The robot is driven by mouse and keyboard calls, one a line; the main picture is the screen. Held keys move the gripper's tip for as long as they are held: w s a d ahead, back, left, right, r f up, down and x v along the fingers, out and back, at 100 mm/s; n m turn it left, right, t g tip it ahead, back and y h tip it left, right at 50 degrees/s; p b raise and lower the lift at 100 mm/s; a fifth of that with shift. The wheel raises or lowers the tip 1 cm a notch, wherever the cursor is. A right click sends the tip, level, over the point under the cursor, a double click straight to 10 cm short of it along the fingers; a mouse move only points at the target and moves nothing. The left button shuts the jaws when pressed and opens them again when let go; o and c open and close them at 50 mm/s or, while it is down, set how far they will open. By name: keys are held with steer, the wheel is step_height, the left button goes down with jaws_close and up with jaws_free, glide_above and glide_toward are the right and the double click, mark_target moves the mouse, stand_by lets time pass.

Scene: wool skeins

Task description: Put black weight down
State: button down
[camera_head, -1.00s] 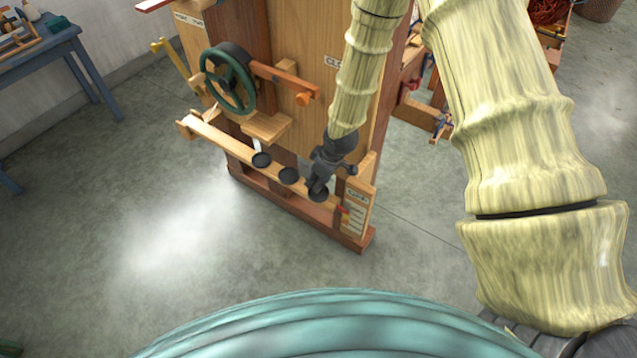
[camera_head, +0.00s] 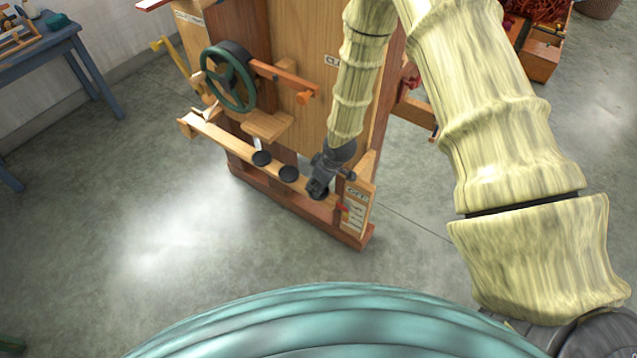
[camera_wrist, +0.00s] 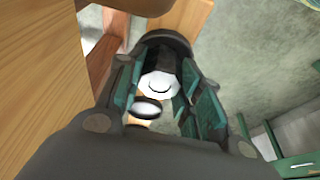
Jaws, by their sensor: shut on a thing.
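My gripper (camera_head: 318,184) is at the right end of the wooden rail (camera_head: 222,138) on the front of the wooden machine. In the wrist view my gripper (camera_wrist: 153,92) has its green-padded fingers closed on a dark rounded thing (camera_wrist: 166,42), which I take for the black weight. The fingers hide much of it, and I cannot tell if it touches the rail. A pale disc with a dark curved mark (camera_wrist: 160,84) shows between the fingers.
A green handwheel (camera_head: 228,78) and an orange-tipped wooden lever (camera_head: 285,80) stick out above the rail. A small labelled board (camera_head: 357,208) stands close to the right of my gripper. A blue table (camera_head: 50,52) is at the far left. The floor in front is clear.

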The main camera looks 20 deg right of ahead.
steer(key=shift+s+f, duration=0.25)
steer(key=shift+f, duration=0.2)
steer(key=c, duration=1)
jaws_free()
steer(key=shift+s+a+f+b, duration=0.1)
steer(key=shift+f+b, duration=0.05)
steer(key=shift+b, duration=0.15)
steer(key=shift+o, duration=0.2)
steer(key=shift+r, duration=0.6)
steer(key=b+v, duration=0.1)
steer(key=v, duration=1.1)
steer(key=shift+w, duration=0.3)
steer(key=shift+r, duration=0.1)
